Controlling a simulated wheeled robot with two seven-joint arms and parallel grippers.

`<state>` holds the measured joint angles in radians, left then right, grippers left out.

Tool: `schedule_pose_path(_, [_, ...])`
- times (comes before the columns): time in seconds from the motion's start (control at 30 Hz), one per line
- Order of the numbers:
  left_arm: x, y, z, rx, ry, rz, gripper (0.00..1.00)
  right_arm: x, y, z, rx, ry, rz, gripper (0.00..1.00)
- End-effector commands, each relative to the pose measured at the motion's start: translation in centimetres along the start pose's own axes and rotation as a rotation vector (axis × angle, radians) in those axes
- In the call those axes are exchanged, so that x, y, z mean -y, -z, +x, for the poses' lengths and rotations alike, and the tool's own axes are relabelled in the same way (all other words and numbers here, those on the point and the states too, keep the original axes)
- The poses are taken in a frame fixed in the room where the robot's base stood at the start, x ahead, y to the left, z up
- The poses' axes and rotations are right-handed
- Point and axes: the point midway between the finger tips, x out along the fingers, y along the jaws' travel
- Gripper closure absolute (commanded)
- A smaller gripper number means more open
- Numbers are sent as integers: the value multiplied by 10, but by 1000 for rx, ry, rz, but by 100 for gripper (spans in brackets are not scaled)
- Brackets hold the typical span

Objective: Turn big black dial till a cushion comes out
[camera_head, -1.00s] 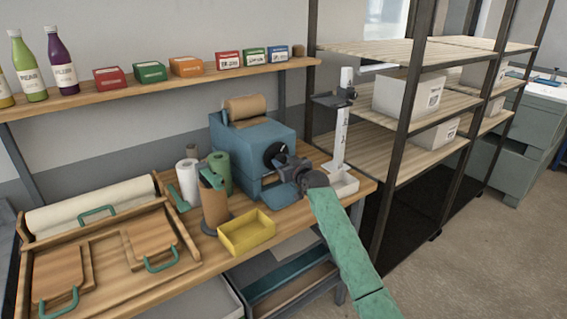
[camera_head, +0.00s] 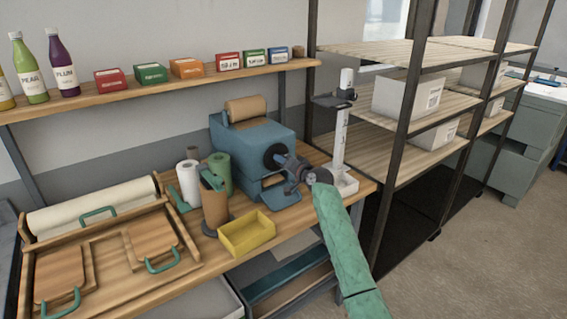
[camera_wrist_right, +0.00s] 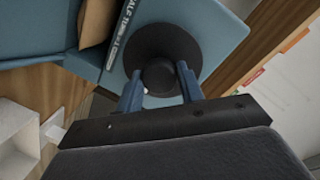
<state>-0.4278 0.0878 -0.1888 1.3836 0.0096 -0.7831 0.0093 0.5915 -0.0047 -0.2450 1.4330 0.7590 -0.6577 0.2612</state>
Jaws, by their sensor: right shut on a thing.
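The blue machine (camera_head: 252,138) stands on the wooden bench with a roll of brown paper (camera_head: 246,108) on top. Its big black dial (camera_head: 272,156) is on the side facing right. My right gripper (camera_head: 281,161) reaches the dial from the right. In the right wrist view, the gripper's two blue fingers (camera_wrist_right: 160,88) are shut on the knob at the middle of the black dial (camera_wrist_right: 160,48). The machine's outlet tray (camera_head: 284,196) is below the dial and no cushion shows on it. My left gripper is not in view.
A yellow tray (camera_head: 246,234) sits at the bench's front edge, beside rolls on stands (camera_head: 213,203). A measuring post (camera_head: 342,130) with a white base stands right of the machine. Wooden trays (camera_head: 110,245) fill the left. Shelving with boxes (camera_head: 408,96) is at right.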

Motion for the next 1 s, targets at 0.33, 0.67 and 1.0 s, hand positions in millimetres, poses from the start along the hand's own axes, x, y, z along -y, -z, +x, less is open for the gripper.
schedule_pose_path(0.33, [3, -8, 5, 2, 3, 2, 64, -1, 0, 0, 11, 10, 129, 85])
schedule_pose_path(0.67, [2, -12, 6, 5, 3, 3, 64, -1, 0, 0, 12, 12, 150, 85])
schedule_pose_path(1.0, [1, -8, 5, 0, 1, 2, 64, -1, 0, 0, 12, 12, 149, 41])
